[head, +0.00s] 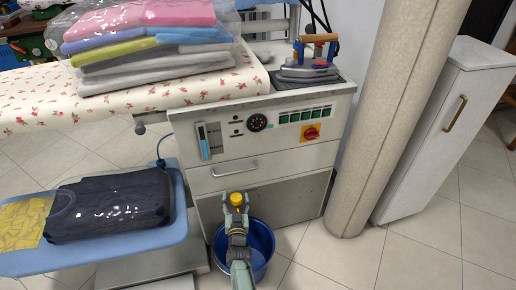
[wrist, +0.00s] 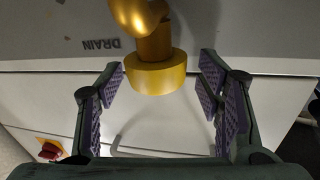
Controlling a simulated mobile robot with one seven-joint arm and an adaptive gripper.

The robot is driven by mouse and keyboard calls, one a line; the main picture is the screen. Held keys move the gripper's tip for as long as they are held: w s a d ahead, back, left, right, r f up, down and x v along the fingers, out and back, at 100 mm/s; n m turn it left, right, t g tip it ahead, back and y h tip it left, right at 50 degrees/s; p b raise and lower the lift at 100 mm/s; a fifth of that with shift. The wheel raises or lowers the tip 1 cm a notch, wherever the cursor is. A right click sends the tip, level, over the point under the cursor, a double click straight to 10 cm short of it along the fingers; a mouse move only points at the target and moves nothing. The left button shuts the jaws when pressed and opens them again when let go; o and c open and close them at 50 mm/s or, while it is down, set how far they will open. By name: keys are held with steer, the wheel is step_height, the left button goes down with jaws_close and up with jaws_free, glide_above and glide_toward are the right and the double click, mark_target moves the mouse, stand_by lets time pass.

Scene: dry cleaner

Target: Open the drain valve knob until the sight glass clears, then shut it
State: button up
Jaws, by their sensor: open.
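The yellow drain valve knob (head: 236,199) is at the lower front of the ironing cabinet. In the wrist view the brass-yellow knob (wrist: 156,77) hangs from a curved pipe beside an upside-down "DRAIN" label (wrist: 101,45). My gripper (head: 237,208) is open at the knob in the head view. In the wrist view its purple-padded fingers (wrist: 162,85) stand on either side of the knob, with a visible gap on each side. The sight glass (head: 203,141) is a vertical strip on the left of the cabinet's panel, showing blue; its exact level is too small to tell.
A blue bucket (head: 262,243) stands on the floor under the knob, partly behind my arm. A red rotary switch (head: 310,133) and a gauge (head: 257,122) are on the panel. A drawer handle (head: 235,168) is above the knob. A blue-edged board (head: 178,215) holding folded clothes lies left.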

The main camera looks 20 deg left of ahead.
steer(key=shift+d+f+y+b, duration=0.25)
steer(key=shift+f+y+b, duration=0.05)
steer(key=shift+f+b, duration=0.05)
steer(key=r+p+v, duration=0.2)
steer(key=p+v, duration=0.3)
steer(key=v, duration=0.6)
steer(key=w+d+r+n+p, duration=0.1)
steer(key=w+r+n, duration=0.3)
steer(key=r+n, duration=0.5)
steer(key=w+d+r+n+y+p, duration=0.1)
steer(key=w+r+n+p, duration=0.3)
steer(key=r+n, duration=0.5)
steer(key=w+d+r+n+p, duration=0.1)
steer(key=w+r+n+p, duration=0.1)
steer(key=w+r+n, duration=0.3)
step_height(320, 180, up, 5)
steer(key=shift+w+f+n+t, duration=0.1)
steer(key=shift+n+t, duration=0.2)
steer(key=shift+n, duration=3.3)
steer(key=shift+w+d+r+n, duration=0.2)
steer(key=shift+d+r+n, duration=0.05)
steer(key=shift+r+n, duration=0.15)
